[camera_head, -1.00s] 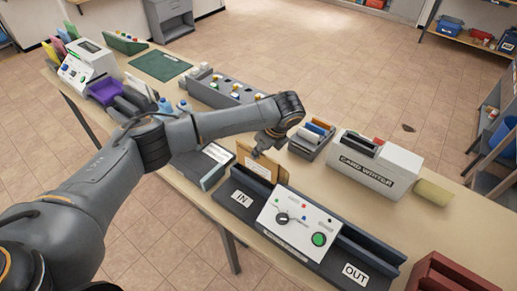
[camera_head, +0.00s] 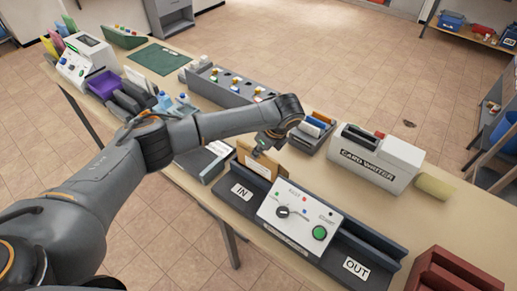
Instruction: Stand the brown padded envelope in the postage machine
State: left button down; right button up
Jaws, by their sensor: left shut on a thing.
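The brown padded envelope (camera_head: 246,155) stands on edge at the back of the IN side of the postage machine (camera_head: 325,232). My left gripper (camera_head: 261,150) is shut on its upper edge. The arm above hides part of the envelope, and the machine's front parts hide its lower edge, so I cannot tell whether it rests on the machine. The machine is dark grey with a white control panel, a black knob, a green button and IN and OUT labels. My right gripper is not in view.
A white card writer (camera_head: 377,160) stands behind the machine at the right, beside a grey rack (camera_head: 312,133) of coloured items. A dark red holder (camera_head: 455,275) is at the lower right. A long grey tray (camera_head: 228,88) and a green mat (camera_head: 160,59) lie farther left.

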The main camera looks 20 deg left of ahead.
pick_arm(q)
jog(key=shift+f+b, duration=0.65)
jog(key=shift+f, duration=0.75)
jog(key=c, duration=1.3)
grip_release()
jog(key=shift+c, duration=0.2)
notch_tip(320, 180, up, 5)
jog(key=p, duration=0.5)
jog(key=shift+r+p, duration=0.1)
jog(key=shift+p, duration=0.2)
jog(key=shift+r, duration=0.9)
